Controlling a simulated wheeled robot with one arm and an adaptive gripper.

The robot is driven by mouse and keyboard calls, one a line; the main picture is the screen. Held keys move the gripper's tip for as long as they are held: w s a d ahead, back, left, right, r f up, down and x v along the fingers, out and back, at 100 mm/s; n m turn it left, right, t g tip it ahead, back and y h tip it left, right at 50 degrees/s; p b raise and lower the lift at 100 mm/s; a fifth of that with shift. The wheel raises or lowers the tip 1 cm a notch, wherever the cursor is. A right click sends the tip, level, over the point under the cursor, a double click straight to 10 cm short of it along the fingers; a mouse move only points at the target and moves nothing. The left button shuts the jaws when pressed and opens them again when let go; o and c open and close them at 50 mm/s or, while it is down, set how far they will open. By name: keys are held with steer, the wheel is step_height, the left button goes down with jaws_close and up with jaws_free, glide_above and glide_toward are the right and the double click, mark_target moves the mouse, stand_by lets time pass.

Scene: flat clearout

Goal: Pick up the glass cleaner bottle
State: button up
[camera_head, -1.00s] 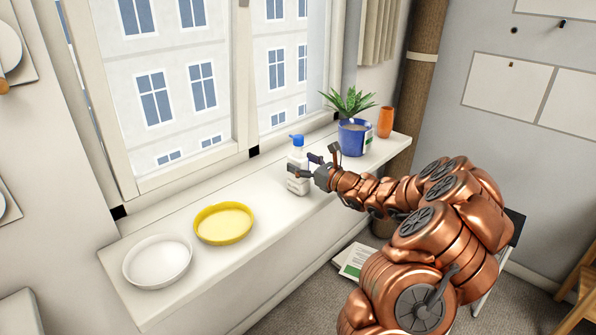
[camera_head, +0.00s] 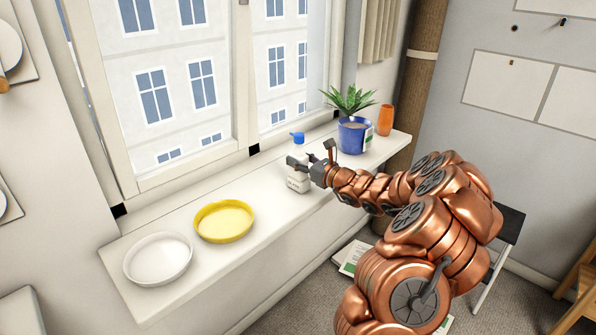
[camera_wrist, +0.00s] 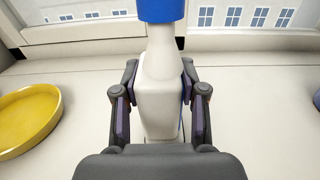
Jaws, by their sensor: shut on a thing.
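The glass cleaner bottle (camera_head: 298,181) is white with a blue top and stands upright on the white windowsill. In the wrist view the bottle (camera_wrist: 159,95) fills the middle, its blue top cut off by the upper edge. My gripper (camera_head: 304,167) is shut on the bottle from the right side, around its upper body. In the wrist view my gripper's fingers (camera_wrist: 159,105) press on both sides of the bottle. My gripper hides part of the bottle in the head view.
A yellow dish (camera_head: 223,238) and a white bowl (camera_head: 157,280) stand on the windowsill (camera_head: 205,277) to the left. A blue pot (camera_head: 352,148) with a plant and an orange vase (camera_head: 385,120) stand to the right. The window is close behind the bottle.

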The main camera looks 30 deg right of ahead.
jaws_close()
steer(key=shift+r, duration=0.1)
